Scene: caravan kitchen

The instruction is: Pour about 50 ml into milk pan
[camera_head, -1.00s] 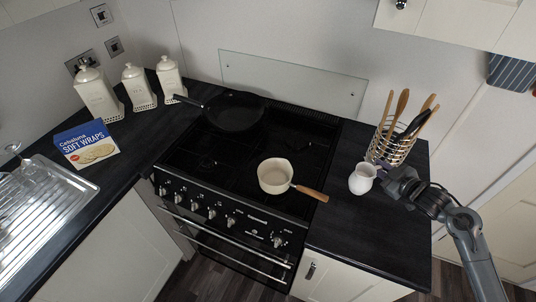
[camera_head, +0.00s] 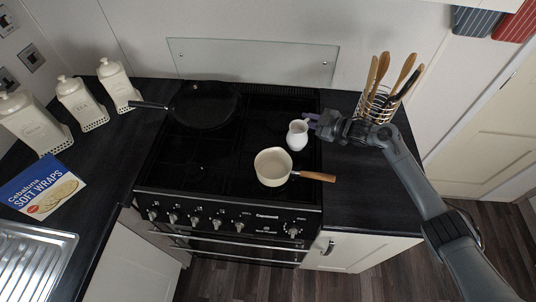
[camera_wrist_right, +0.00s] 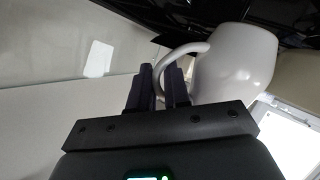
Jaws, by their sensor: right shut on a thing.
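The milk pan (camera_head: 270,168) is cream with a wooden handle pointing right, and it stands on the front right of the black hob. My right gripper (camera_head: 312,121) is shut on the handle of a small white jug (camera_head: 297,135). The jug is held close behind the pan and slightly to its right, roughly upright in the head view. In the right wrist view the jug (camera_wrist_right: 238,68) shows its handle between the fingers (camera_wrist_right: 160,88). What is inside the jug cannot be seen. My left gripper is not in view.
A black frying pan (camera_head: 205,105) sits at the hob's back left. A utensil holder (camera_head: 377,103) with wooden tools stands on the right counter behind my right arm. White canisters (camera_head: 82,103) and a soft wraps box (camera_head: 40,187) are at left. The right counter's front is clear.

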